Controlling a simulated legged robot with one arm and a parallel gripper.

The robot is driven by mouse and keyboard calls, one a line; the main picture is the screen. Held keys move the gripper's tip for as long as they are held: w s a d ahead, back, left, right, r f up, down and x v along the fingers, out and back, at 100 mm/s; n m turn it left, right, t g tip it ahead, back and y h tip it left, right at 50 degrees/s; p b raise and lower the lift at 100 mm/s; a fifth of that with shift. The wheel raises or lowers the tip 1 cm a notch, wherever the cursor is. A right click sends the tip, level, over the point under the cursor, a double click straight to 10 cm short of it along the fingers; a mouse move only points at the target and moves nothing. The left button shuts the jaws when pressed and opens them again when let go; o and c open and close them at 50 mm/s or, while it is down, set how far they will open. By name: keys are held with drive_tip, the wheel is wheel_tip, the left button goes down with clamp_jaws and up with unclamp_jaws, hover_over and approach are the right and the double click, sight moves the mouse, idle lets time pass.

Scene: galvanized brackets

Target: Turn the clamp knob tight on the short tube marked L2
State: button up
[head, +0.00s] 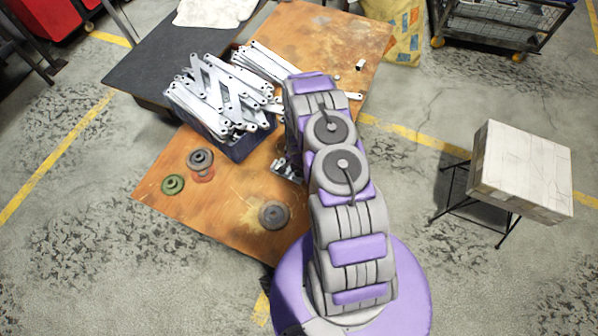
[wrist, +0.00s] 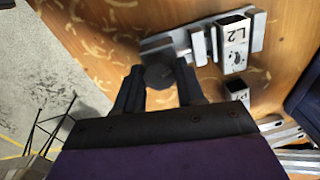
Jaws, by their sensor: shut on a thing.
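In the wrist view, my gripper (wrist: 160,84) has its two dark fingers on either side of a dark round knob (wrist: 160,75) and is shut on it. The knob sits at the front of a grey metal clamp (wrist: 182,44) on the wooden table. The short square tube marked L2 (wrist: 235,42) is at the right part of the clamp, its open end upward in the picture. In the head view, my arm hides the gripper and most of the clamp; only a bit of metal (head: 281,167) shows beside the arm.
A second short marked tube (wrist: 237,90) lies near my gripper. On the wooden table (head: 228,220) are several round discs, one green (head: 172,184). A dark blue crate (head: 250,148) is heaped with galvanized brackets (head: 215,95). A pale box on a stand (head: 520,175) is at the right.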

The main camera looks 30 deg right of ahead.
drive_tip(key=m+p, duration=0.1)
drive_tip(key=m, duration=0.1)
drive_tip(key=shift+r+m, duration=0.15)
drive_tip(key=shift+m, duration=0.15)
drive_tip(key=shift+w+r+m+p, duration=0.1)
drive_tip(key=shift+m+p, duration=0.3)
drive_tip(key=shift+p, duration=0.15)
drive_tip(key=shift+m, duration=0.3)
drive_tip(key=o, duration=1)
drive_tip(key=shift+f, duration=0.2)
drive_tip(key=shift+c, duration=0.2)
